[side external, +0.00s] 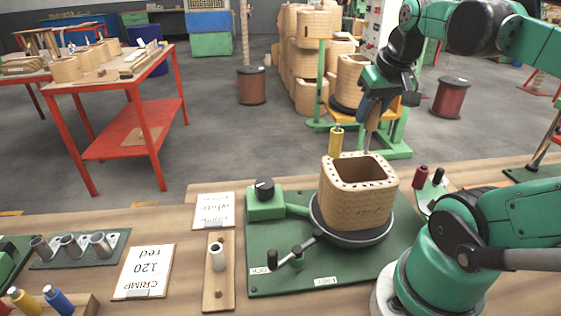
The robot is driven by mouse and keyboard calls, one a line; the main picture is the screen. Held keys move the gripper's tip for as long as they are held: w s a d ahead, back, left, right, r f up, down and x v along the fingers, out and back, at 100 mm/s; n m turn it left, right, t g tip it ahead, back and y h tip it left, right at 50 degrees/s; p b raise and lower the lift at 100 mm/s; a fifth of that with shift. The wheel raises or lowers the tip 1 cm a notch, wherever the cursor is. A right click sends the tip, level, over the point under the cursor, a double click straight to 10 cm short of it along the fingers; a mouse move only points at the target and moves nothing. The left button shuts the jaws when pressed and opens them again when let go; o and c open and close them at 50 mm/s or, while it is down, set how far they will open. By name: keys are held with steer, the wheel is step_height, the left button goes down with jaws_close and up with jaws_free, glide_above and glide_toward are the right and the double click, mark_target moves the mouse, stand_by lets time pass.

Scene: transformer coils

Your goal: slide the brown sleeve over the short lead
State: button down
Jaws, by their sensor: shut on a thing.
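My gripper (371,104) is shut on the brown sleeve (372,120), above the back right of the coil. The sleeve is nearly upright and slightly tilted. A thin pale piece, perhaps the short lead (367,143), shows just below it, near the coil's back rim. I cannot tell whether the sleeve is around its tip or only above it. The tan, square-sided coil (357,200) stands on a dark round turntable on the green base plate (390,264). A yellow sleeve (336,139) stands upright at the coil's back left.
A red sleeve (421,177) and a black one (438,177) stand right of the coil. A black-knobbed green block (265,203) and a crank handle (292,254) stand left. My arm's base fills the front right.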

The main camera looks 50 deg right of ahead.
steer(key=shift+f, duration=0.2)
steer(key=shift+f, duration=0.3)
steer(key=shift+f, duration=0.4)
steer(key=shift+f, duration=0.45)
steer(key=shift+f, duration=0.15)
stand_by(0.4)
steer(key=shift+f, duration=0.3)
